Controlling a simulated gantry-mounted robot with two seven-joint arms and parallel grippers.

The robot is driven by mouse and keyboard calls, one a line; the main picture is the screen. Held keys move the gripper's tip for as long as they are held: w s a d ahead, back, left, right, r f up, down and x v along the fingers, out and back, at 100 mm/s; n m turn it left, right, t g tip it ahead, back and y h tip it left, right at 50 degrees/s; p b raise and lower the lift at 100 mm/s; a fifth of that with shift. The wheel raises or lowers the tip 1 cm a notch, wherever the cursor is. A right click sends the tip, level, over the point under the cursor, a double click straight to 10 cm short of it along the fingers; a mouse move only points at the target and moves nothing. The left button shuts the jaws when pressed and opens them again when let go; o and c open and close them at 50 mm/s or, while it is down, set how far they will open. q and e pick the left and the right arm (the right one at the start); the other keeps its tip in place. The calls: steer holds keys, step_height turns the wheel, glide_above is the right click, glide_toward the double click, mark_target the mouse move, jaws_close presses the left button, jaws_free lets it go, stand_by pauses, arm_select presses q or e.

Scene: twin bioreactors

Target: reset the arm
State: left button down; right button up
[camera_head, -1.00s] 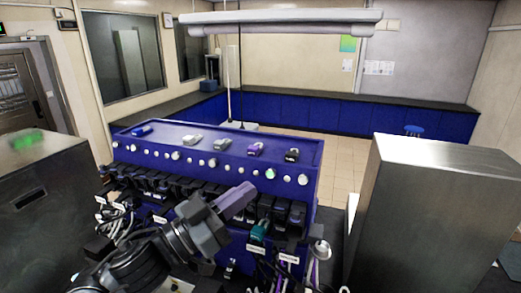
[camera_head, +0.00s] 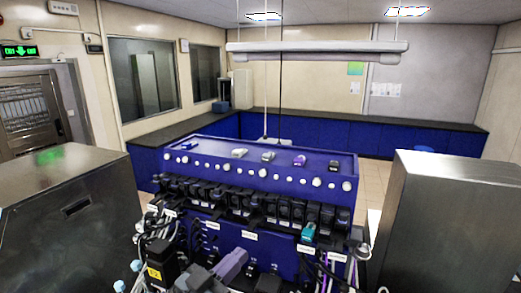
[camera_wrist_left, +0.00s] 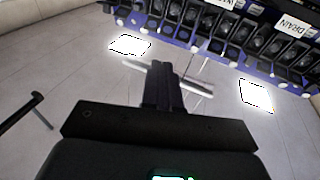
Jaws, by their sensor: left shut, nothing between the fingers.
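My left gripper (camera_head: 232,265) is low in the head view, in front of the blue bioreactor console (camera_head: 225,238). Its fingers look purplish there and are shut with nothing between them. In the left wrist view the dark fingers (camera_wrist_left: 163,85) are together and empty, apart from the console's row of black pump heads (camera_wrist_left: 255,40) at the top. Much of my left arm is below the head view's edge. My right gripper is not in view.
Metal cabinets stand at left (camera_head: 60,225) and right (camera_head: 450,225) of the console. Cables (camera_head: 185,235) hang at its lower left, and a teal part (camera_head: 308,233) sits on its front. A lamp bar (camera_head: 315,47) hangs above. A black-topped blue counter (camera_head: 320,130) lines the back.

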arm_select(q)
steer(key=s+a+f+n+g+y, duration=0.1)
steer(key=s+a+f+n+y, duration=0.15)
steer(key=f, duration=0.55)
steer(key=s+a+f+n+g+y, duration=0.1)
steer(key=s+a+f+y, duration=0.25)
steer(key=f, duration=0.35)
steer(key=s+a+f+n+g+y, duration=0.1)
steer(key=s+a+f+y, duration=0.2)
steer(key=f, duration=0.5)
steer(key=s+a+f+g+y, duration=0.1)
steer(key=s+a+f+g, duration=0.3)
steer(key=s, duration=0.6)
steer(key=s+a+f+g+y, duration=0.1)
steer(key=s+a+f+g, duration=0.2)
steer(key=s+f, duration=0.6)
steer(key=shift+s+a+f+n+g+y, duration=0.3)
steer(key=shift+s+a+n+g+y, duration=0.1)
steer(key=shift+s+g, duration=0.6)
steer(key=shift+s, duration=0.1)
